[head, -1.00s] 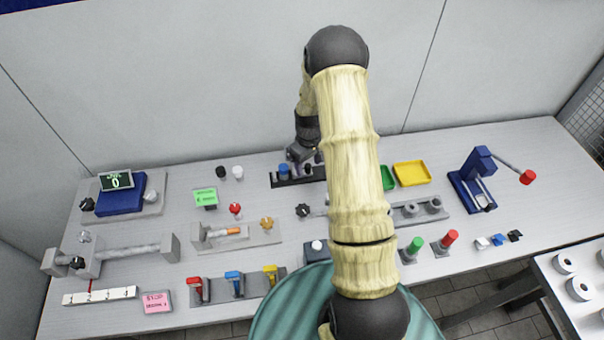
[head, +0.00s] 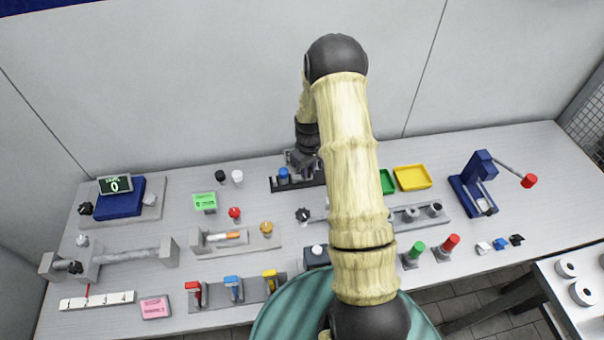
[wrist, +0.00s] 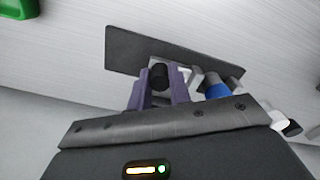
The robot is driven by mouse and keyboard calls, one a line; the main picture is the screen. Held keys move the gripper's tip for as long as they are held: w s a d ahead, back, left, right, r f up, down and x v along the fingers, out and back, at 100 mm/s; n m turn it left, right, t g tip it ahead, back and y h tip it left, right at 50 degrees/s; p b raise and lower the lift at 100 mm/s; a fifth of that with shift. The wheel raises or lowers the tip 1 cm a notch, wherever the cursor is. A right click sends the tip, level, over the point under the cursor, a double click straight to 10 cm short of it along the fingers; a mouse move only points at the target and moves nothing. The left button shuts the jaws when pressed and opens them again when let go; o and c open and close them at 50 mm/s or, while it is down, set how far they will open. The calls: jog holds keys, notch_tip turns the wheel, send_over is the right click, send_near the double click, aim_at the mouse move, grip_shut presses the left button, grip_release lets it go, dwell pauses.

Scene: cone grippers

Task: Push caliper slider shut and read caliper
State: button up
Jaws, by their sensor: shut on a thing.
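The caliper appears to be the dark strip (head: 275,187) at the back middle of the bench, also seen as a black plate (wrist: 150,52) in the wrist view. A blue cylinder (head: 283,174) stands at its left part, beside pale grey jaw pieces in the wrist view. My gripper (head: 303,161) is low over the strip, just right of the blue cylinder. In the wrist view its purple fingers (wrist: 160,85) are shut on a black knob (wrist: 159,75), which appears to be the slider's. My arm hides the strip's right end in the head view. I see no caliper reading.
Green (head: 388,181) and yellow (head: 412,177) trays lie to the right. A green card (head: 205,202) and black and white knobs stand to the left. A blue scale (head: 120,199) showing 0 is far left. Several fixtures fill the front; my arm crosses the middle.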

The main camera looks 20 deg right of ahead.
jog(key=shift+w+a, duration=0.15)
jog(key=shift+a, duration=0.9)
dwell(3.0)
jog(key=o, duration=1.2)
jog(key=shift+c, duration=0.2)
notch_tip(320, 180, up, 9)
jog(key=p, duration=0.6)
dwell(1.3)
